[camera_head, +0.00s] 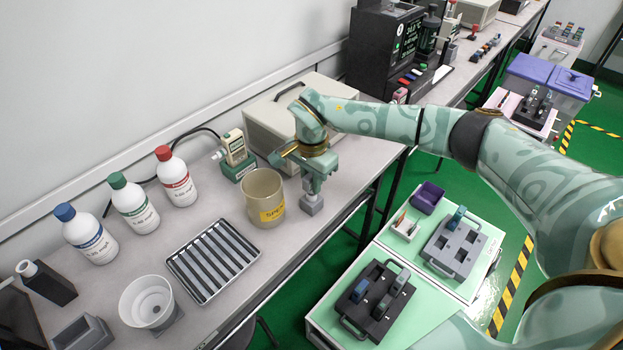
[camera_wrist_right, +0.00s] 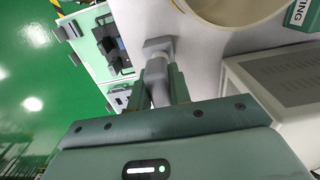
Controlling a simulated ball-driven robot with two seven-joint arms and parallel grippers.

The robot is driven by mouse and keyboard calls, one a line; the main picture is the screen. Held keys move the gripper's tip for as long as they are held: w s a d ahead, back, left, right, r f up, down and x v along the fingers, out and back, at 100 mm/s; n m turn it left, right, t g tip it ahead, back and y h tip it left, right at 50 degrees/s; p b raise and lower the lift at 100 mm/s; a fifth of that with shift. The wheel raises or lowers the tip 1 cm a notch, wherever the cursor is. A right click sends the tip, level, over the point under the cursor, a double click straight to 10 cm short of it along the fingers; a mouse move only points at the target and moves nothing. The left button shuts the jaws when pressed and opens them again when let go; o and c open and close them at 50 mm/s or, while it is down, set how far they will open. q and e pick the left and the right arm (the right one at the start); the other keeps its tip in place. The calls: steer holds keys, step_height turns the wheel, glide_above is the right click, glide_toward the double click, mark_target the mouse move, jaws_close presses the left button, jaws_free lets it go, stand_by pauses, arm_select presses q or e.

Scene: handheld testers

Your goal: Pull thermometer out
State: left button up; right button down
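My right gripper (camera_head: 313,187) points down over the bench, behind its front edge. In the right wrist view its two fingers (camera_wrist_right: 158,92) lie against both sides of a slim grey upright thing (camera_wrist_right: 157,72), which looks like the thermometer's handle. No clear gap shows between it and the fingers. Its lower end meets a small square grey holder (camera_wrist_right: 158,45), which also shows under the gripper in the head view (camera_head: 311,205). The thermometer's lower part is hidden. My left gripper is not in view.
A beige beaker (camera_head: 263,190) stands close left of the gripper. A handheld tester (camera_head: 236,149) in a green base and a beige box (camera_head: 262,116) stand behind. A slotted metal tray (camera_head: 212,262) and capped bottles (camera_head: 134,207) are further left. Green-topped carts (camera_head: 420,322) stand in front.

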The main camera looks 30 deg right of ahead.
steer(key=c, duration=1.8)
jaws_free()
jaws_close()
steer(key=shift+r, duration=0.15)
steer(key=shift+r+p, duration=2.05)
steer(key=shift+r, duration=0.7)
